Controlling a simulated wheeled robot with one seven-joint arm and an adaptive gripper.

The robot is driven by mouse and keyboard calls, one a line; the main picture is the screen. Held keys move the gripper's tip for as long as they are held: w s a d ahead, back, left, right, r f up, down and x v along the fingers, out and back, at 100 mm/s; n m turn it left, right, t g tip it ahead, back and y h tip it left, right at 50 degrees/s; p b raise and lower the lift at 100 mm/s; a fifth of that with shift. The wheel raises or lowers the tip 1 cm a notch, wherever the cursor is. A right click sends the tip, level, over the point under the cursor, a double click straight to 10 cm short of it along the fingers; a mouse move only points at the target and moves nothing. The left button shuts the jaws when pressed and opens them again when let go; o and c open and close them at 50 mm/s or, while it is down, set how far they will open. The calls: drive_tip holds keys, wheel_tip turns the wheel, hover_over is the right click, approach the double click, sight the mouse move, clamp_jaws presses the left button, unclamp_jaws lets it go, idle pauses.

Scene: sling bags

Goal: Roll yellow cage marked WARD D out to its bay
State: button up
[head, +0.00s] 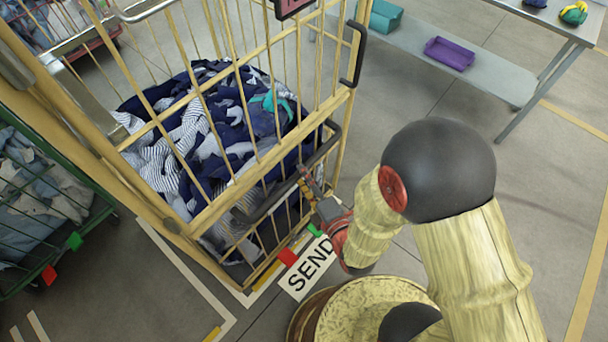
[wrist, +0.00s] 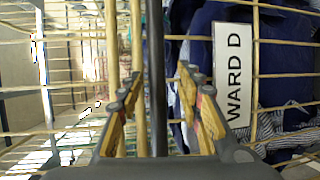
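The yellow cage (head: 225,205) stands in the left half of the head view, filled with navy, striped and grey laundry (head: 215,125). Its white WARD D plate (wrist: 232,75) shows in the wrist view, right of my gripper. A dark push bar (head: 322,148) runs along the cage's near side; it crosses the wrist view as a dark upright bar (wrist: 157,70). My gripper (head: 306,182) is at this bar. In the wrist view my gripper's fingers (wrist: 153,92) are apart, one either side of the bar, with visible gaps. A red tab (head: 287,257) and a green tab (head: 314,230) sit low on the cage.
A floor plate reading SEND (head: 310,270) lies beside the cage's base. A green cage (head: 40,210) stands close at left, and a red-based cage (head: 85,50) behind. A grey bench (head: 500,85) with bins stands at upper right. Floor at right is clear.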

drive_tip(key=v, duration=0.6)
drive_tip(key=shift+s, duration=0.2)
drive_tip(key=shift+w, duration=0.1)
drive_tip(key=w+d+r+m+g+h, duration=0.3)
drive_tip(key=w+d+r+m+h, duration=0.2)
drive_tip(key=w+d+r+m, duration=0.5)
drive_tip(key=s+d+r+m+g+h, duration=0.1)
drive_tip(key=s+d+r+m+g, duration=0.1)
drive_tip(key=s+r+m, duration=0.4)
drive_tip(key=s+d+r+m+g+h, duration=0.1)
drive_tip(key=s+d+r+m+g, duration=0.2)
drive_tip(key=s+r+m, duration=0.4)
drive_tip(key=s+d+m, duration=0.1)
drive_tip(key=s, duration=0.4)
drive_tip(key=shift+s+r, duration=0.15)
drive_tip(key=shift+s, duration=0.25)
